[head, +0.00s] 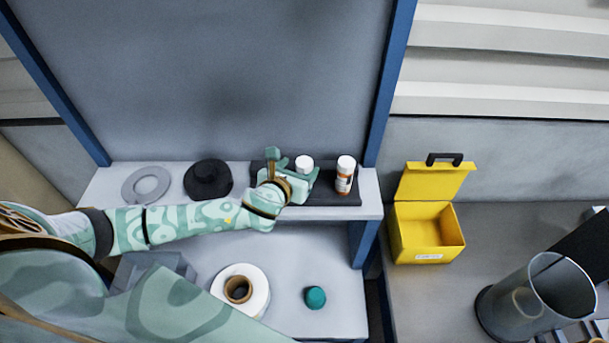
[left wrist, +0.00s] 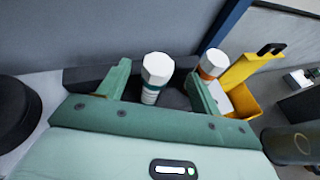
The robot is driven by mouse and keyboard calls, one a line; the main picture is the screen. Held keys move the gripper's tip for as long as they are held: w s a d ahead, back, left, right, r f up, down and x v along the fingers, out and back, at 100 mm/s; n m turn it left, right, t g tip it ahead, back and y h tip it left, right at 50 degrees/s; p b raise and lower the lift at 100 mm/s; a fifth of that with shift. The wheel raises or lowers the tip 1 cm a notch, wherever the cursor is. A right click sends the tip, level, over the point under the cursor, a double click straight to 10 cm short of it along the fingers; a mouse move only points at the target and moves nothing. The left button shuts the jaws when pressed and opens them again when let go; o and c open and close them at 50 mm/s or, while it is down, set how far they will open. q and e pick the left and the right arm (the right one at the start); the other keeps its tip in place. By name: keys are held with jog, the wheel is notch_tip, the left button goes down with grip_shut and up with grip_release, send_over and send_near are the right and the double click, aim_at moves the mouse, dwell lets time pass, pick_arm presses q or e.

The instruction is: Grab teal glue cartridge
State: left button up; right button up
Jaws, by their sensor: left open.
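The teal glue cartridge (left wrist: 157,72) stands upright with a white cap and a teal band on its body. In the left wrist view it shows between the two fingers of my left gripper (left wrist: 163,85), which is open; no clear contact shows. In the head view only its white top (head: 304,162) shows clearly, behind my left gripper (head: 291,169); its lower part is hidden. A similar cartridge with an orange label (head: 345,176) stands to its right, outside the fingers, and also shows in the wrist view (left wrist: 211,66). My right gripper is not in view.
Both cartridges stand at a dark holder (head: 330,199) on the raised shelf. A black spool (head: 208,180) and grey ring (head: 146,186) lie left. Below are a white reel (head: 256,291) and teal round piece (head: 316,297). A yellow box (head: 420,232) stands right.

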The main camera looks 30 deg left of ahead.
aim_at(303, 163)
pick_arm(q)
jog(key=x, duration=0.5)
jog(key=shift+w+f, duration=0.15)
jog(key=shift+f, duration=0.05)
jog(key=c, duration=0.4)
grip_shut()
